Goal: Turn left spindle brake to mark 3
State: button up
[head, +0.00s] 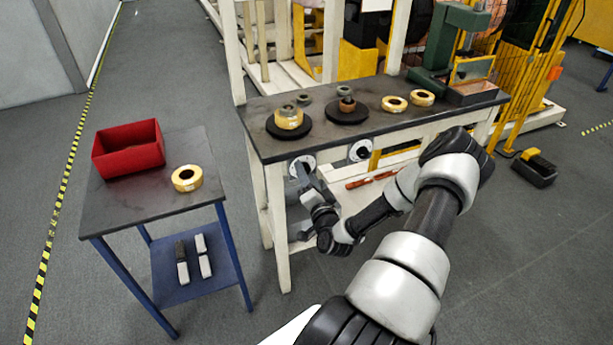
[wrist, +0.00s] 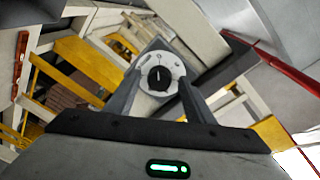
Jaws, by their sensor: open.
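The left spindle brake is a round white dial (head: 298,160) with a dark knob on the front edge of the workbench, below the left black spindle disc (head: 289,127). My gripper (head: 303,182) is in front of it and partly covers it. In the wrist view the dial plate (wrist: 168,60) and its black knob (wrist: 158,79) show between the two fingers of my open gripper (wrist: 161,88). A pale line on the knob points up in the picture. The marks are too small to read. I cannot tell whether the fingers touch the knob.
A second white dial (head: 360,151) sits to the right on the same bench edge (head: 400,127), below the right spindle disc (head: 348,112). A blue-legged cart (head: 135,205) with a red bin (head: 128,150) and a yellow tape roll (head: 187,178) stands left. Floor between them is clear.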

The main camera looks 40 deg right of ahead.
jog(key=shift+w+d, duration=0.1)
jog(key=shift+w, duration=0.05)
jog(key=shift+c, duration=0.5)
jog(key=c, duration=1)
jog(key=shift+o, duration=0.2)
jog(key=shift+m, duration=0.3)
jog(key=shift+d+r+m+g+y+b, duration=0.15)
jog(key=shift+m+y+b, duration=0.3)
jog(key=shift+m, duration=1.9)
jog(key=shift+a+f+m+g+y+b, duration=0.1)
jog(key=shift+m+y+b, duration=0.4)
jog(key=shift+m, duration=1.8)
jog(key=shift+d+r+m+g+y+b, duration=0.15)
jog(key=shift+m+b, duration=0.55)
jog(key=shift+m, duration=1.65)
jog(key=shift+a, duration=0.1)
